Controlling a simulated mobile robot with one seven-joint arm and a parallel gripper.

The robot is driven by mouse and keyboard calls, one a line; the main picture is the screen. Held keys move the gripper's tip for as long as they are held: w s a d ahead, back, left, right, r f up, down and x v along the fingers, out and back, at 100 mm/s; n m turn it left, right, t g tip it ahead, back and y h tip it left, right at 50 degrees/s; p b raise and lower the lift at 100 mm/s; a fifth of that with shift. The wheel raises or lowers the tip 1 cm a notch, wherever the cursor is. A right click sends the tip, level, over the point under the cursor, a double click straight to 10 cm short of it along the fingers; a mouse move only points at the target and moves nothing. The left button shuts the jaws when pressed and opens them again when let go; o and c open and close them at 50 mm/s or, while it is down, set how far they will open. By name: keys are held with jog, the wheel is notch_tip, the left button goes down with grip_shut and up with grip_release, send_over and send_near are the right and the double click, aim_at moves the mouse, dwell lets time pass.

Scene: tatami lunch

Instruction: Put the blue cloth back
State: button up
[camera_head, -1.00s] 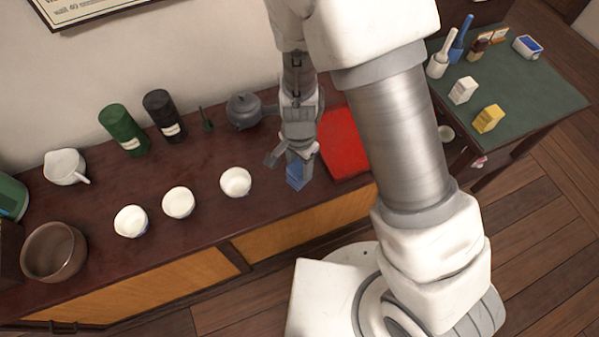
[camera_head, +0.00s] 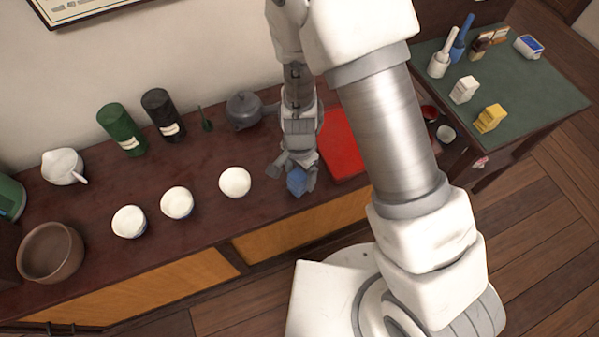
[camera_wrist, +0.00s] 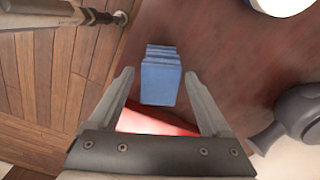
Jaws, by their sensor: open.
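The blue cloth (camera_head: 297,181) is a small folded stack on the dark red-brown counter near its front edge. In the wrist view the blue cloth (camera_wrist: 160,76) lies just beyond and between the fingertips. My gripper (camera_head: 296,172) is over it, pointing down and open; in the wrist view its two fingers (camera_wrist: 158,75) stand apart on either side of the near part of the cloth. I cannot tell whether the fingers touch it. A flat red mat (camera_head: 343,146) lies to the right of the gripper, partly hidden by my arm.
Three white bowls (camera_head: 235,182) stand in a row left of the gripper. A grey teapot (camera_head: 245,110) is behind. Green (camera_head: 122,130) and black (camera_head: 163,115) canisters and a brown bowl (camera_head: 50,252) are further left. A green-topped table (camera_head: 540,85) holds several small items at right.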

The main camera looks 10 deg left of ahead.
jog(key=shift+r, duration=0.1)
notch_tip(320, 180, up, 12)
jog(key=p, duration=0.3)
notch_tip(320, 180, up, 9)
jog(key=n+y, duration=0.1)
jog(key=n, duration=0.1)
send_over(299, 174)
jog(key=w+d, duration=0.1)
jog(key=d, duration=0.3)
jog(key=s+d+r+n+t, duration=0.2)
jog(key=s+d+r, duration=0.2)
jog(key=d+r, duration=0.4)
jog(key=s+d+r+n+t+h, duration=0.1)
jog(key=s+d+r+n+t, duration=0.2)
jog(key=s+d+r, duration=0.2)
jog(key=d+r, duration=0.3)
jog(key=r, duration=0.2)
jog(key=shift+d+t, duration=0.15)
jog(key=shift+t, duration=0.15)
jog(key=shift+r, duration=0.1)
